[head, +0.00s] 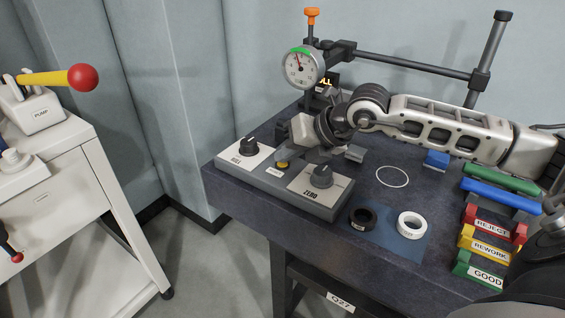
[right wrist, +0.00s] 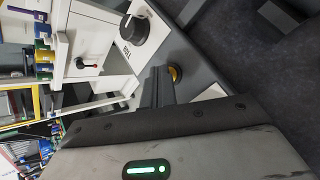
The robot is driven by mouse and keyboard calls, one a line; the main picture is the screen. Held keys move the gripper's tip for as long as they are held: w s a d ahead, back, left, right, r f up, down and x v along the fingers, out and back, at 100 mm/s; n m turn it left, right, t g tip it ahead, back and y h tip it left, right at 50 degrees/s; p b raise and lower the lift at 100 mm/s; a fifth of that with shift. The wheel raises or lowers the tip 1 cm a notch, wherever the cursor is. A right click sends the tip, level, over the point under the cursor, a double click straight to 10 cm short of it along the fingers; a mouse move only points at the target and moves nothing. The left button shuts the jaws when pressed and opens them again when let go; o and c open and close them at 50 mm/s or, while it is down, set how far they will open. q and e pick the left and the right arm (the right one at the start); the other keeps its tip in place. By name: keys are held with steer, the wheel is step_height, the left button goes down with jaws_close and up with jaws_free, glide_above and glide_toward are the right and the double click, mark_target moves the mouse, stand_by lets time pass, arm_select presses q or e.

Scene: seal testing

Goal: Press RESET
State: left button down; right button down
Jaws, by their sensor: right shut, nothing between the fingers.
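A yellow button (head: 282,164) sits on the grey control box (head: 262,178), between two black knobs. A small white label (head: 273,172) lies just in front of it, too small to read. My right gripper (head: 303,152) is shut and empty, low over the box by the button. In the right wrist view the closed fingers (right wrist: 158,82) are beside the yellow button (right wrist: 174,73), which is partly hidden; I cannot tell whether they touch it. My left gripper is not in view.
Black knobs flank the button: one at left (head: 249,147) and the ZERO knob (head: 321,176) at right. A dial gauge (head: 304,67) stands behind. A black ring (head: 363,218) and white ring (head: 411,225) lie on a blue mat (head: 407,248). Coloured REJECT, REWORK and GOOD trays stand at right.

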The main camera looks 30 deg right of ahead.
mark_target(287, 168)
stand_by(0.3)
steer(key=shift+r+p, duration=0.3)
steer(key=shift+r, duration=0.45)
step_height(287, 168, up, 5)
steer(key=p, duration=0.2)
steer(key=shift+p, duration=0.35)
stand_by(0.6)
